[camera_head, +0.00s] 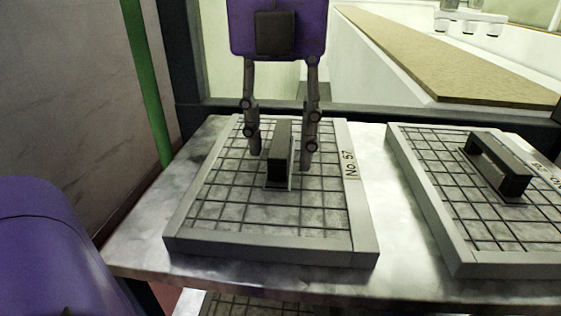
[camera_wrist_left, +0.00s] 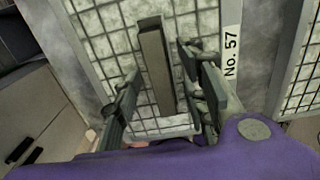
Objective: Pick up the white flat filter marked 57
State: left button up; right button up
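The white flat filter marked No. 57 (camera_head: 215,212) lies flat on a metal shelf, with a dark grid over its face and a raised black handle (camera_head: 280,150) in its middle. Its label shows at the right edge. My left gripper (camera_head: 280,160) is open, with one finger on each side of the handle and a gap visible on both sides. In the left wrist view the handle (camera_wrist_left: 156,65) runs between the fingers of the gripper (camera_wrist_left: 160,95), apart from both. The filter (camera_wrist_left: 185,15) fills the middle there. My right gripper is not in view.
A second gridded filter (camera_head: 450,205) with a black handle lies to the right on the same metal shelf (camera_head: 375,165), a narrow gap away. A wall and a green post (camera_head: 147,85) stand at the left. A tan belt (camera_head: 450,65) runs behind.

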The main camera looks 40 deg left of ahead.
pick_arm(q)
jog(key=shift+f, duration=0.4)
jog(key=shift+c, duration=0.5)
grip_shut()
jog(key=shift+r, duration=0.1)
